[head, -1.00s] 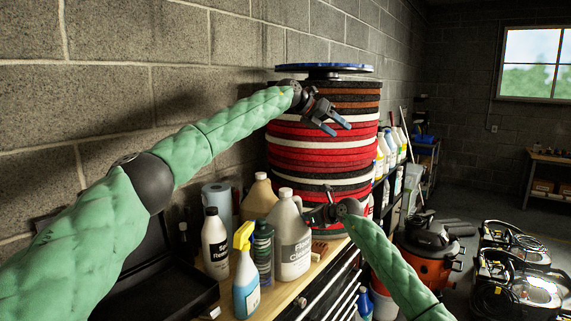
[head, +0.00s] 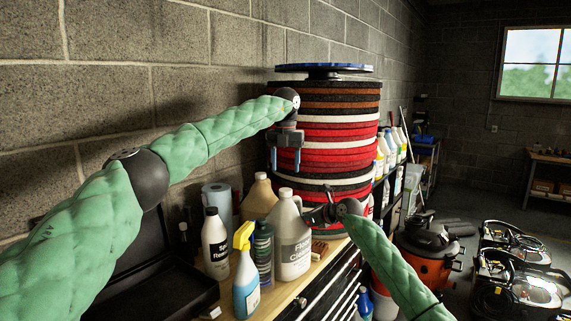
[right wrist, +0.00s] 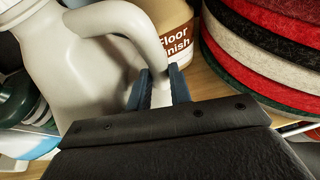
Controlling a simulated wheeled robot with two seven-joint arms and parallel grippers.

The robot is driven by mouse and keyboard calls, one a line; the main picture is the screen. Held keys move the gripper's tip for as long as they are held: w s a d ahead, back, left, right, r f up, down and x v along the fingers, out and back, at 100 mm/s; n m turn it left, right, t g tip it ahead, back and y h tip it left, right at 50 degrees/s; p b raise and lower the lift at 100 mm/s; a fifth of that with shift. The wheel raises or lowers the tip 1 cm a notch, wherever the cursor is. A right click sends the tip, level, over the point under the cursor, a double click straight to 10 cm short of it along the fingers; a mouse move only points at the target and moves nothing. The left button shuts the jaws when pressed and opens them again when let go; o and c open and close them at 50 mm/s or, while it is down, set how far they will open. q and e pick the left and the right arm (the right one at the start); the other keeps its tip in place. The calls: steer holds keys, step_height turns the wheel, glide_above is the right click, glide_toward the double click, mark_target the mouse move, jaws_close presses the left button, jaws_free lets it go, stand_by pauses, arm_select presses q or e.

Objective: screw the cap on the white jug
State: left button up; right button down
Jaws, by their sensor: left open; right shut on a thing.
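The white jug (head: 291,245) with a "Floor Cleaner" label stands upright on the wooden bench top. A white cap (head: 285,192) shows at its top; whether it is screwed tight I cannot tell. My right gripper (head: 310,216) is at the jug's right side. In the right wrist view its blue fingers (right wrist: 162,90) are shut on the handle of the jug (right wrist: 85,75); the cap is out of that view. My left gripper (head: 285,160) is open and empty. It points down, above the jug's top and apart from it.
A tan jug (head: 260,197) stands behind. A black-and-white bottle (head: 215,245), a spray bottle (head: 245,280) and a dark green bottle (head: 263,250) stand left of the jug. A tall stack of round pads (head: 330,130) rises behind. An open black case (head: 165,290) lies at left.

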mark_target(285, 190)
arm_select(q)
steer(key=shift+f, duration=4)
steer(key=c, duration=1)
steer(key=m, duration=0.5)
steer(key=o, duration=1.1)
